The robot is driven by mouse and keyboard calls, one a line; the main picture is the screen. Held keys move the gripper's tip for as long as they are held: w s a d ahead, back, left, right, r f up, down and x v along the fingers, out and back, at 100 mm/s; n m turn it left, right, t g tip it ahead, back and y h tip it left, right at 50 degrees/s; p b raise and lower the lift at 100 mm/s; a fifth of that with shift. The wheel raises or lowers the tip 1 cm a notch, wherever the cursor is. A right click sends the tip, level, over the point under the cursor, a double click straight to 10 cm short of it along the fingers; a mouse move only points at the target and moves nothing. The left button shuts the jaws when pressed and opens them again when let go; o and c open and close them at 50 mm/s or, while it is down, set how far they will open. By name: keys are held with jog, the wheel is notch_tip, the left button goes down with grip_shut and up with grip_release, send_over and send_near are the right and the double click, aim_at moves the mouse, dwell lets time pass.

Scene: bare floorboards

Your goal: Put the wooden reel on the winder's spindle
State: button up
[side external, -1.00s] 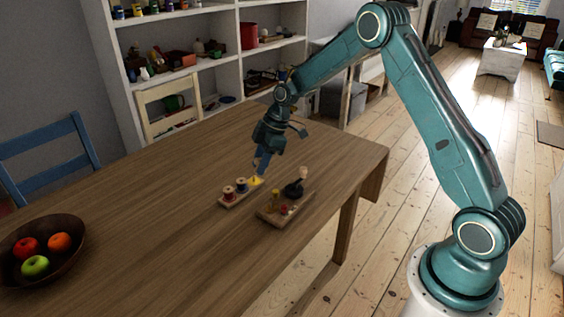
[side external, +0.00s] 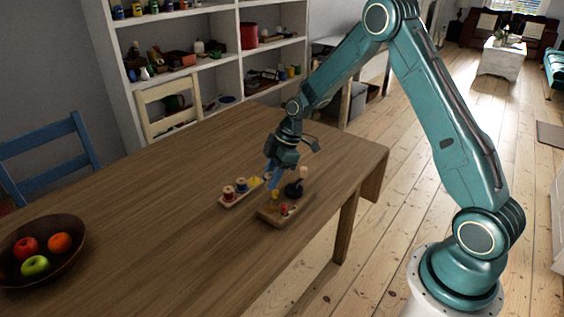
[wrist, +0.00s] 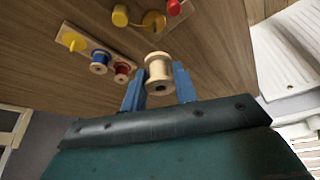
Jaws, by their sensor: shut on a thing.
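My gripper (side external: 270,183) is shut on the pale wooden reel (wrist: 159,70), which sits between the two blue fingertips in the wrist view. In the side view the fingers hide the reel or it is too small to make out. The winder (side external: 267,217) is a small wooden board carrying yellow and red parts and a black wheel with a pale handle. My fingers are above its left, rear side. In the wrist view, the winder's yellow and red parts (wrist: 154,20) show at the top, apart from the reel. I cannot tell which part is the spindle.
A narrow rack (side external: 226,203) beside the winder holds a red spool, a blue spool and a yellow piece. A bowl of fruit (side external: 70,262) stands at the left of the table. Blue and cream chairs stand behind. The table's middle is clear.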

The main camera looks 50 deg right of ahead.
send_over(268, 209)
jog(key=d, duration=0.1)
jog(key=shift+s+d+f, duration=0.1)
jog(key=shift+s+f, duration=0.05)
jog(key=shift+f, duration=1.05)
jog(key=shift+s+d+f, duration=0.1)
jog(key=shift+s+f, duration=0.05)
jog(key=shift+f, duration=1.05)
jog(key=shift+f, duration=1.75)
dwell(0.4)
jog(key=o, duration=1)
jog(key=shift+r, duration=0.1)
jog(key=shift+r, duration=3.4)
